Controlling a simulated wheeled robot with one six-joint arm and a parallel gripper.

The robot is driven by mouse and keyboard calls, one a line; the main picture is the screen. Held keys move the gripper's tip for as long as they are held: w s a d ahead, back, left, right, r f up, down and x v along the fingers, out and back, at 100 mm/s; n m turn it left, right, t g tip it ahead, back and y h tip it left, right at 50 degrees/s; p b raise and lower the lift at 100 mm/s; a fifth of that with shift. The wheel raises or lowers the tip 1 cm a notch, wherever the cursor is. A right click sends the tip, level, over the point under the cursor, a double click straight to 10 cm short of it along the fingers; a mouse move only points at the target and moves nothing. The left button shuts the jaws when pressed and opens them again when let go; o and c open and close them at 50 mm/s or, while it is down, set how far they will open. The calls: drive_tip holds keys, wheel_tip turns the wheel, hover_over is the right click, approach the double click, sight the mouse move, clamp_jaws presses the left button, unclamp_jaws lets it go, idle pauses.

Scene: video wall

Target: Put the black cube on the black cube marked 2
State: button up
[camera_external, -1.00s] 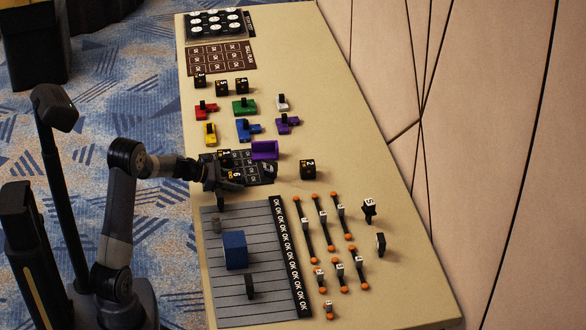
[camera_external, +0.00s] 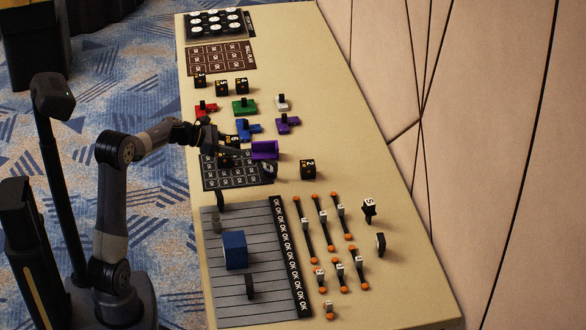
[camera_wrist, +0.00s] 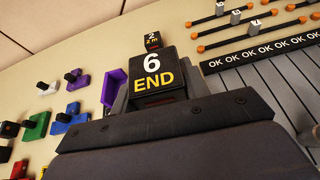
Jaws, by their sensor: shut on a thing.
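My gripper (camera_external: 222,139) is shut on a black cube marked "6 END" (camera_wrist: 154,78) and holds it above the upper part of the black grid mat. The held cube (camera_external: 234,141) also shows small in the external view. The black cube marked 2 (camera_external: 308,170) stands on the bare table to the right of my gripper, apart from it. In the wrist view the cube marked 2 (camera_wrist: 152,42) appears just beyond the held cube, with a gap that I cannot judge.
A purple holder (camera_external: 265,150) stands between my gripper and the cube marked 2. Coloured blocks (camera_external: 244,107) lie farther up. A slatted board with a blue cube (camera_external: 235,250) lies below. Table right of the cube marked 2 is clear.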

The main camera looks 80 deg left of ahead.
drive_tip(key=r, duration=0.4)
drive_tip(key=r+p, duration=0.1)
drive_tip(key=r, duration=0.1)
drive_tip(key=shift+w+a+r, duration=0.15)
drive_tip(key=shift+w+r, duration=0.1)
drive_tip(key=shift+w, duration=0.15)
drive_tip(key=w+a+r+n+y+p, duration=0.1)
drive_tip(key=w+a+n+y+p, duration=0.1)
drive_tip(key=w+p, duration=0.4)
drive_tip(key=w+a+r+n+y+p, duration=0.1)
drive_tip(key=w+a+n+y+p, duration=0.2)
drive_tip(key=w, duration=0.4)
drive_tip(key=n+g+y+p, duration=0.4)
drive_tip(key=n+y+p, duration=0.1)
drive_tip(key=p, duration=0.7)
hover_over(308, 163)
wheel_tip(308, 163, down, 7)
wheel_tip(308, 163, down, 11)
drive_tip(key=shift+r, duration=0.1)
drive_tip(key=shift+f+b, duration=0.2)
drive_tip(key=shift+b, duration=0.2)
drive_tip(key=o, duration=1)
